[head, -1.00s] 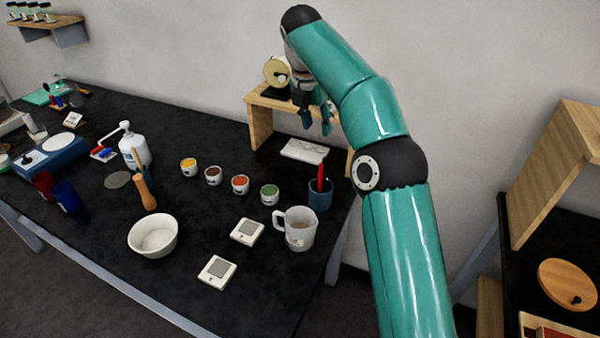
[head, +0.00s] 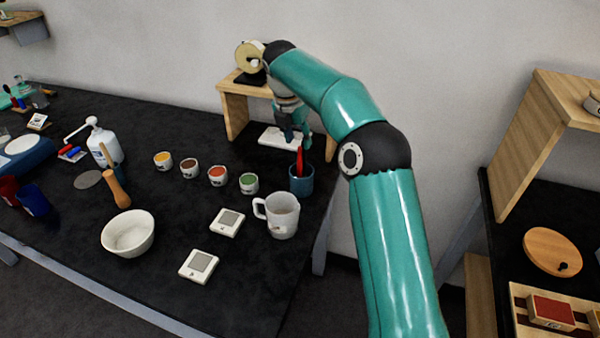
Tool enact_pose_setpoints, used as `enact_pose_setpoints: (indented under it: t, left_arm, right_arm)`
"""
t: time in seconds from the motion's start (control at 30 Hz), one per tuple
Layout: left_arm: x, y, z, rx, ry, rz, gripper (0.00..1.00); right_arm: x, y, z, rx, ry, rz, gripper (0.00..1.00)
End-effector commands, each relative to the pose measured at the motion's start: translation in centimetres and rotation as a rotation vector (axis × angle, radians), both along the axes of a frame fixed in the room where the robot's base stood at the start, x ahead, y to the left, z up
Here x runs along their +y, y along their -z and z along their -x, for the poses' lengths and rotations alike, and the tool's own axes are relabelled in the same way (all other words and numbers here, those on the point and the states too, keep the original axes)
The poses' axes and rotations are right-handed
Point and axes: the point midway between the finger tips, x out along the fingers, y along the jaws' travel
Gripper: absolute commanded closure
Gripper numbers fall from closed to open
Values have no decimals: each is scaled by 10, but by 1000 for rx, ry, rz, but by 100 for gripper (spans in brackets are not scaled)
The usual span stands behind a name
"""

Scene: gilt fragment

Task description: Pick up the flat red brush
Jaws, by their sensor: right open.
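The flat red brush (head: 299,162) stands upright in a dark teal cup (head: 302,184) near the right end of the black table. Only its red upper part shows above the rim. My right gripper (head: 293,143) points down just above and slightly behind the brush's top, its fingers open. The fingers and the brush nearly overlap in the picture, and I cannot tell whether they touch. My left gripper is not in view.
Several small paint pots (head: 218,177) line up to the left. A wooden stand (head: 235,114) and a white slab (head: 278,136) are behind. Two white scales (head: 228,222) lie in front.

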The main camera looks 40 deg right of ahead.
Motion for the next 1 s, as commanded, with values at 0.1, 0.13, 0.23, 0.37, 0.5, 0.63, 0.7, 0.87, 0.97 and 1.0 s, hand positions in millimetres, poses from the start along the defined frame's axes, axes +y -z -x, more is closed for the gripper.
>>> enact_pose_setpoints:
  t: [0.1, 0.13, 0.23, 0.37, 0.5, 0.63, 0.7, 0.87, 0.97, 1.0]
  left_arm:
    - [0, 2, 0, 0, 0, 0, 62]
    - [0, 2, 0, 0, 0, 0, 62]
    - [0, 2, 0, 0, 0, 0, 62]
    - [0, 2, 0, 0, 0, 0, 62]
    - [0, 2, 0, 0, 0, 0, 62]
    - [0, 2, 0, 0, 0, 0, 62]
    - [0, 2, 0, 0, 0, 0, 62]
    - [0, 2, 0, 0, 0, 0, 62]
    - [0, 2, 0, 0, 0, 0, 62]
    - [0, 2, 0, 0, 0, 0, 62]
  right_arm:
    - [-3, 18, -1, 6, -1, -1, 58]
    - [-4, 22, -1, 5, -1, -1, 58]
    - [-7, 35, -2, 4, -1, -1, 58]
    - [-9, 44, -3, 2, -2, -1, 58]
    - [-10, 45, -4, 1, -2, -1, 58]
    - [-10, 44, -4, 1, -2, -1, 65]
    - [-10, 44, -4, 1, -2, -1, 76]
    - [-10, 44, -4, 1, -2, -1, 100]
    - [-10, 44, -4, 1, -2, -1, 100]
    - [-10, 44, -4, 1, -2, -1, 100]
